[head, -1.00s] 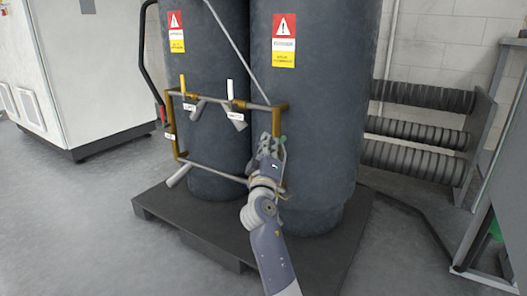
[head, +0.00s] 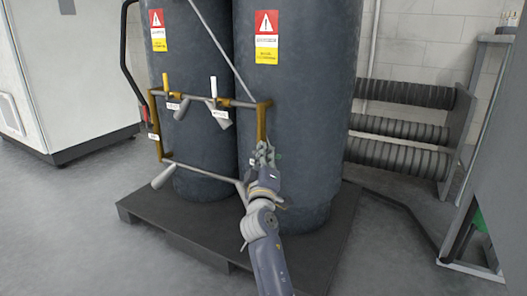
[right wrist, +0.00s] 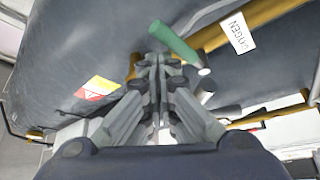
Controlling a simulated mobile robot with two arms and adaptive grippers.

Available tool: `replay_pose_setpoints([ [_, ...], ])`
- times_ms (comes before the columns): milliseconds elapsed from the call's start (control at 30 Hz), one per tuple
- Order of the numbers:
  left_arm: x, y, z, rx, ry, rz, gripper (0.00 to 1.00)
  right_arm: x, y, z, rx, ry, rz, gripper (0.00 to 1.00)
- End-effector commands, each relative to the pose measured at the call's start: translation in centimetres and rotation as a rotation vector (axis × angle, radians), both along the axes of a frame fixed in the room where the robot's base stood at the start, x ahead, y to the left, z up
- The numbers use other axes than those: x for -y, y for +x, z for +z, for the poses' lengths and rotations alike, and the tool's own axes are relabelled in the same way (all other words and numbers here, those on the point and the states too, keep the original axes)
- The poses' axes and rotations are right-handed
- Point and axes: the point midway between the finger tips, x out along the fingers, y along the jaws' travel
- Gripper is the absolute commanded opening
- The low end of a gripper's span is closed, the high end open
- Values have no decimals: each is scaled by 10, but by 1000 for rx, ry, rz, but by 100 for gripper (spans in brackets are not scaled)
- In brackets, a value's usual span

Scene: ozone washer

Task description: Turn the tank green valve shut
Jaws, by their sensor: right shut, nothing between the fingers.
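The green valve handle (right wrist: 173,43) shows in the right wrist view as a green bar just above and beyond my right gripper's fingertips (right wrist: 160,62). A label with "OXYGEN"-like lettering (right wrist: 238,33) is on the yellow pipe to its right. In the head view my right gripper (head: 263,150) is at the right side of the pipe frame, in front of the right tank (head: 300,120). Its fingers are closed together and empty. It largely hides the green handle there, and I cannot tell whether they touch. My left gripper is not in view.
Two white-handled or yellow-handled valves, one yellow (head: 166,82) and one white (head: 213,86), sit on the pipe frame (head: 262,120) to the left. The tanks stand on a dark pallet (head: 190,240). Ribbed pipes (head: 400,125) are behind right. A white cabinet (head: 80,75) is left.

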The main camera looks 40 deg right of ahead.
Motion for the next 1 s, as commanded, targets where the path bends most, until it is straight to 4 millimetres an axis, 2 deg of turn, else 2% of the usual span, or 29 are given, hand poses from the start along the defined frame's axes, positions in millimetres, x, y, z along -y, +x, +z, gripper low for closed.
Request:
replay_pose_setpoints([
  [767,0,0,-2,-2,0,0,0,1,-1,-5,-3,2,-2,0],
  [1000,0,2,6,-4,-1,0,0,4,-1,5,-3,1,-1,0],
])
